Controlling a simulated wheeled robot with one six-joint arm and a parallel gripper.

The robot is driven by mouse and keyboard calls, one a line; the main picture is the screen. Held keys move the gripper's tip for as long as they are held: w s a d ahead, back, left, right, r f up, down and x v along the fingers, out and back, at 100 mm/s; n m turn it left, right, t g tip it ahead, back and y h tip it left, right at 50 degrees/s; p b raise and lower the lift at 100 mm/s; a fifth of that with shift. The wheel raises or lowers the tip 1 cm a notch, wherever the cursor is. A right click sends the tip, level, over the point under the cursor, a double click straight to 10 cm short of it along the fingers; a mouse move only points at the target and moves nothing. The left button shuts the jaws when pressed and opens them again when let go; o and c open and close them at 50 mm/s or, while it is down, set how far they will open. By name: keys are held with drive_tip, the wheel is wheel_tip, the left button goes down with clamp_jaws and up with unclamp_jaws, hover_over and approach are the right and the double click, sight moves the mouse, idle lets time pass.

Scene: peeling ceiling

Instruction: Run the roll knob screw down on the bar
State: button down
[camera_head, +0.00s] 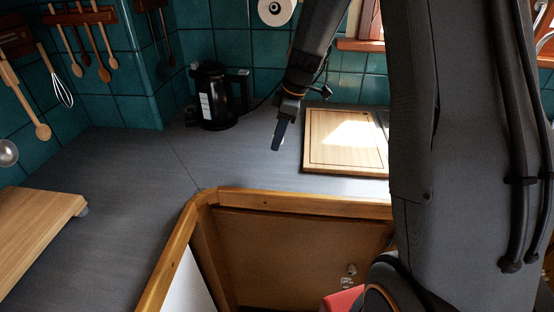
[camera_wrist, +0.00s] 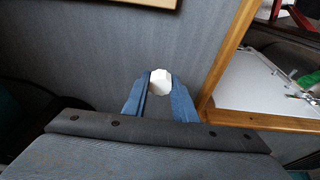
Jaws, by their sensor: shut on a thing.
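My gripper (camera_head: 280,136) hangs over the grey counter, left of the cutting board, pointing down. In the wrist view its blue fingers (camera_wrist: 160,84) are shut on a small white, many-sided piece (camera_wrist: 160,80), which looks like the roll knob. The piece is held between the fingertips, apart from the wall. A white paper roll (camera_head: 287,13) with a dark round centre is on the tiled wall at the top edge of the head view, above and behind my gripper. The bar is not clearly visible; only the dark middle of the roll shows. The knob's thread is hidden.
A black kettle (camera_head: 212,98) stands behind and left of my gripper. A wooden cutting board (camera_head: 345,168) lies to the right. Another board (camera_head: 30,230) lies at the left. Utensils hang on the left wall. The counter's wooden edge (camera_head: 290,200) runs in front.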

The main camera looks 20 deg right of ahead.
drive_tip(key=shift+r, duration=0.55)
drive_tip(key=shift+s+d+r+n+g+h+b, duration=0.2)
drive_tip(key=shift+n+g, duration=0.1)
drive_tip(key=shift+n, duration=0.25)
drive_tip(key=shift+s+d+r+n+g+h+b, duration=0.1)
drive_tip(key=shift+s+r+n+g+h+b, duration=0.15)
drive_tip(key=shift+n, duration=0.3)
drive_tip(key=w+d+r+n+t+h+b, duration=0.2)
drive_tip(key=d+r+n+h+b, duration=0.2)
drive_tip(key=r+n+h, duration=0.7)
drive_tip(key=w+a+r+n+t+b, duration=0.1)
drive_tip(key=r+n+t, duration=0.3)
drive_tip(key=r, duration=0.5)
drive_tip(key=w+a+r+n+t+y+b, duration=0.1)
drive_tip(key=w+a+r+n+t+b, duration=0.1)
drive_tip(key=w+a+r+n+t, duration=0.2)
wheel_tip(320, 180, up, 6)
drive_tip(key=n+t, duration=0.1)
drive_tip(key=t, duration=0.2)
drive_tip(key=shift+a+r+n, duration=0.2)
drive_tip(key=shift+n, duration=0.1)
drive_tip(key=shift+s, duration=0.1)
